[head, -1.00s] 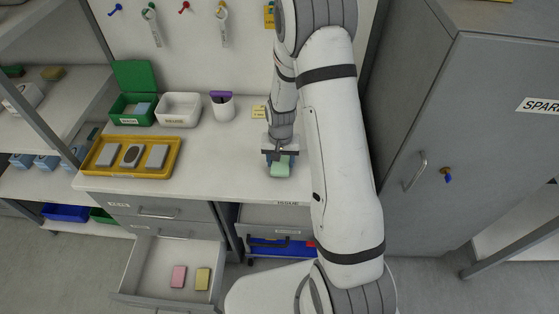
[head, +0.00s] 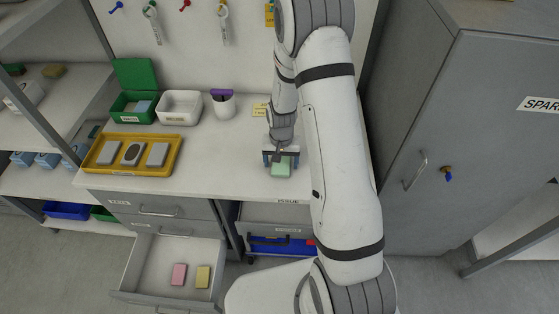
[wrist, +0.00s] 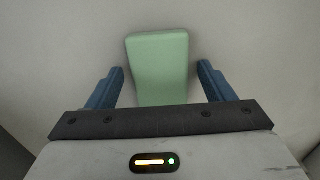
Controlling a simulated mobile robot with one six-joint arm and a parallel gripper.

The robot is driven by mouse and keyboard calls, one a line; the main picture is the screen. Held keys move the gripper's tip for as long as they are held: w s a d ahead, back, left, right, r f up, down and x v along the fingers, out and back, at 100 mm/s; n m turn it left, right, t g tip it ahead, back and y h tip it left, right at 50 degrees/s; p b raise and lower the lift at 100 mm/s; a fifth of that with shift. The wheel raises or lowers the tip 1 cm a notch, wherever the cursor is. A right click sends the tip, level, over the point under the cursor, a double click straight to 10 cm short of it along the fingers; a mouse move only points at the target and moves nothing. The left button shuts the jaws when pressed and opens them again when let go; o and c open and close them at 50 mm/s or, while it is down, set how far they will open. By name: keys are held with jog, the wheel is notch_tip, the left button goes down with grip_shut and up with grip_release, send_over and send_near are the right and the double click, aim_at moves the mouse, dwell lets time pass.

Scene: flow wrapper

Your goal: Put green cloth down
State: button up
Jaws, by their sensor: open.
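The green cloth (head: 281,169) is a small pale-green block-shaped pad lying on the white worktop near its front edge. In the wrist view the green cloth (wrist: 160,68) lies between the two blue fingers, with a visible gap on each side. My gripper (head: 281,157) is open just behind and over the cloth. In the wrist view my gripper (wrist: 161,80) touches the cloth with neither finger. The cloth's near end is hidden by the gripper body.
An open drawer (head: 148,276) below holds a pink and a yellow pad. A grey cabinet (head: 440,130) stands right.

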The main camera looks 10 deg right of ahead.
aim_at(281, 164)
notch_tip(281, 164, up, 12)
jog(key=b, duration=0.2)
jog(key=s+r+n+t, duration=0.3)
jog(key=s+r, duration=1.4)
jog(key=s, duration=0.4)
jog(key=shift+s+a+n, duration=0.15)
jog(key=shift+a+n, duration=0.05)
jog(key=shift+n, duration=0.1)
jog(key=shift+r, duration=0.1)
jog(key=shift+c, duration=0.2)
